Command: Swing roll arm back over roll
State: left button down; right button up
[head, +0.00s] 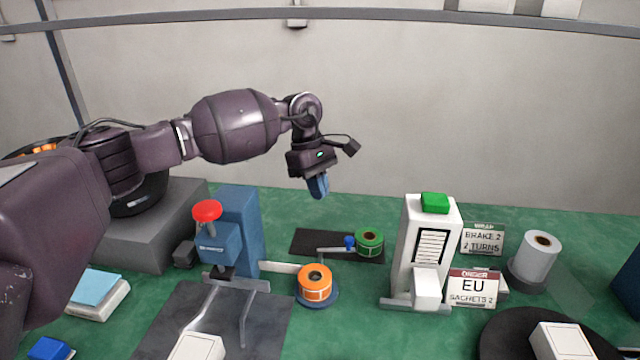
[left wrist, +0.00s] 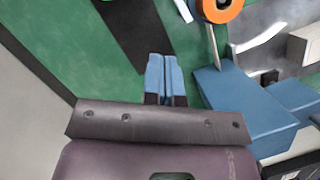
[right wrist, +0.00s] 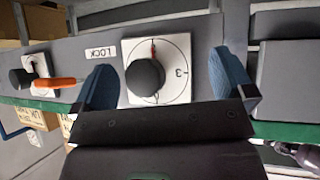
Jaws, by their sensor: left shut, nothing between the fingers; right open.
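An orange label roll (head: 315,284) sits on a blue round base in front, beside the blue press. My left gripper (head: 318,186) is shut and empty, above and behind the rolls; its blue fingers (left wrist: 164,75) are together in the left wrist view. My right gripper (right wrist: 160,75) is open, its fingers either side of a black knob (right wrist: 145,77).
A blue press (head: 238,235) with a red knob stands left of the rolls. A white machine (head: 430,245) with a green top stands right. Signs and a white roll (head: 538,255) are farther right. The right wrist view shows a grey panel with another black knob (right wrist: 20,79).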

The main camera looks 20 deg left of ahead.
pick_arm(q)
jog(key=s+d+f, duration=0.2)
jog(key=d+f, duration=0.3)
jog(key=f, duration=0.1)
jog(key=shift+d+f, duration=0.3)
jog(key=shift+f, duration=0.1)
pick_arm(e)
jog(key=shift+w, duration=0.15)
pick_arm(q)
jog(key=shift+m, duration=0.3)
pick_arm(e)
jog(key=shift+s+d+f, duration=0.15)
jog(key=shift+s, duration=0.1)
pick_arm(q)
jog(key=shift+s+d+m, duration=0.1)
jog(key=shift+d+m, duration=0.1)
jog(key=shift+m, duration=0.2)
pick_arm(e)
jog(key=shift+d, duration=0.2)
